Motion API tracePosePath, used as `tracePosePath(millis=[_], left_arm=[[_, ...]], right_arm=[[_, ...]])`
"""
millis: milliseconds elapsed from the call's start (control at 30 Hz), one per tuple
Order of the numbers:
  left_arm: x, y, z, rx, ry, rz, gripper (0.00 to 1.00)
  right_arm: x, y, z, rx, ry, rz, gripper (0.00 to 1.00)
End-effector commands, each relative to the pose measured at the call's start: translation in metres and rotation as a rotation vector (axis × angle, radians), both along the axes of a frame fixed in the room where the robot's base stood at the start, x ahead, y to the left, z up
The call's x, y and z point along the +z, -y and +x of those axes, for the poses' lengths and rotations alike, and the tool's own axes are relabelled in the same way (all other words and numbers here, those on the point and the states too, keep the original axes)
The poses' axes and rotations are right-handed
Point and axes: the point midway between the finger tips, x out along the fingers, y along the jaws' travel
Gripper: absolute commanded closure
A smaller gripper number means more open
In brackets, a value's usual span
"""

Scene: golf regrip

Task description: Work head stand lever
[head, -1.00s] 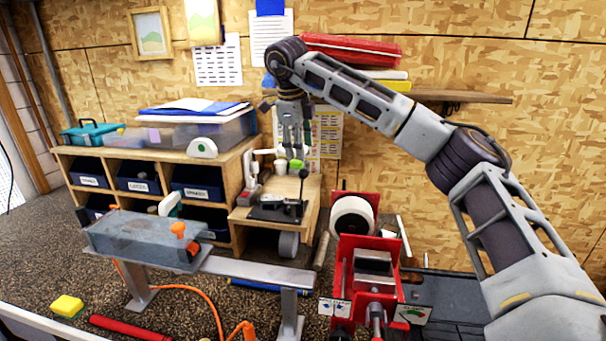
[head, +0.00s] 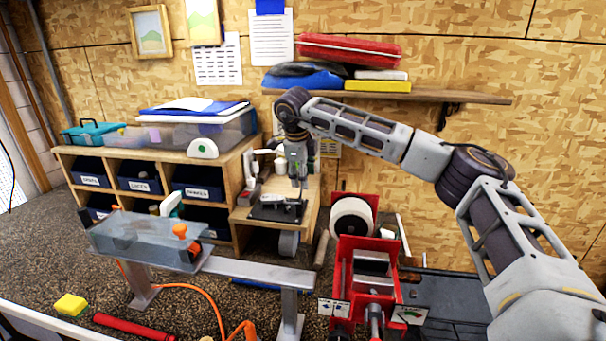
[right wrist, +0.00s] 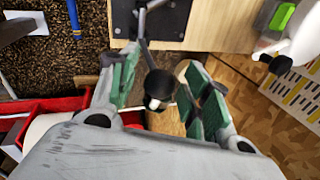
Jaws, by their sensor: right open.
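The head stand (head: 275,212) is a low black fixture on the light wooden cabinet top in the head view. Its lever is mostly hidden there behind my right gripper (head: 298,178), which hangs from above with its fingers pointing down. In the right wrist view, the lever's dark round knob (right wrist: 158,84) shows between the green finger pads of my right gripper (right wrist: 160,74). The fingers are open, with gaps visible on both sides of the knob. My left gripper is not in view.
Labelled dark bins (head: 138,178) fill the cabinet on the left. A red machine (head: 364,285) stands in front, with a white roll (head: 352,218) behind it. A grey bench with a clear box (head: 140,236) is in the left foreground. A wall shelf (head: 450,97) is above.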

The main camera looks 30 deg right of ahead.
Motion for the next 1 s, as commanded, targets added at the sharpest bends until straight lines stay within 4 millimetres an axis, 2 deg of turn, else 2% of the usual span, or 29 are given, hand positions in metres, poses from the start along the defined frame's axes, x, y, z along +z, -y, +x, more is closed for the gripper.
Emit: tracePosePath(millis=[267,633,1000], left_arm=[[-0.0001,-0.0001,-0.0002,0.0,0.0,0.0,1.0],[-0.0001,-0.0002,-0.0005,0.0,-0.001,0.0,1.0],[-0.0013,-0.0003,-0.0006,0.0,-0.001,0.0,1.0]], right_arm=[[-0.0008,0.0002,0.0,0.0,0.0,0.0,0.52],[-0.0006,0.0001,0.0001,0.0,0.0,0.0,0.99],[-0.0008,0.0005,-0.0002,0.0,0.002,0.003,1.0]])
